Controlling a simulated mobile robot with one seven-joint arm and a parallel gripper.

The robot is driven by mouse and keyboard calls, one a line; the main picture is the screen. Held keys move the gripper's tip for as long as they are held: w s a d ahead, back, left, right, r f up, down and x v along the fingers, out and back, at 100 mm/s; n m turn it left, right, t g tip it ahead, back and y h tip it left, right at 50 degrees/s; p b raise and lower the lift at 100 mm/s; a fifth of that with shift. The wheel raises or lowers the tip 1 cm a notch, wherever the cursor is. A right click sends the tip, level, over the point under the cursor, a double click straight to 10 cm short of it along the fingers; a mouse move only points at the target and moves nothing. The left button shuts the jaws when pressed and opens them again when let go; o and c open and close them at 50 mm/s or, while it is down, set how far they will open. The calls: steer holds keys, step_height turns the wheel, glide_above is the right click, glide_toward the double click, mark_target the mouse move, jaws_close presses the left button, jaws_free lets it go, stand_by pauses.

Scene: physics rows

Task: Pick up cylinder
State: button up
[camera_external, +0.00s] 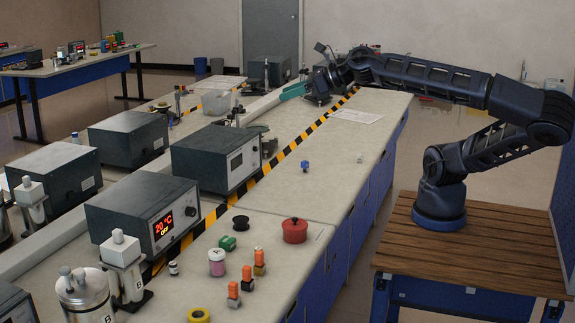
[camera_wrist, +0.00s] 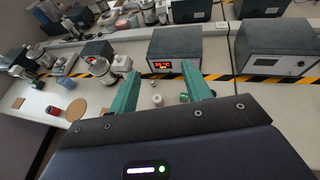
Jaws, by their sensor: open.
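No single object is clearly the cylinder. Round upright candidates are a pink jar with a white lid (camera_external: 217,262) and a small dark bottle with a white top (camera_external: 173,268) on the near bench. A tiny pale piece (camera_external: 360,157) lies farther back; its shape is too small to tell.
A grey box with a red display (camera_external: 150,213) and another grey box (camera_external: 214,157) line the bench behind a yellow-black stripe. A red pot (camera_external: 294,230), orange-topped pieces (camera_external: 259,262), a green block (camera_external: 227,243) and a yellow ring (camera_external: 199,316) stand nearby. The middle of the bench is mostly clear.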

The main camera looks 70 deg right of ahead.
step_height(320, 180, down, 46)
steer(key=shift+f, duration=0.2)
steer(key=shift+w+a+f, duration=0.1)
steer(key=shift+w+f, duration=0.25)
steer(key=shift+w, duration=0.1)
steer(key=shift+x, duration=4.9)
steer(key=shift+a+r, duration=0.15)
steer(key=shift+c, duration=0.4)
jaws_close()
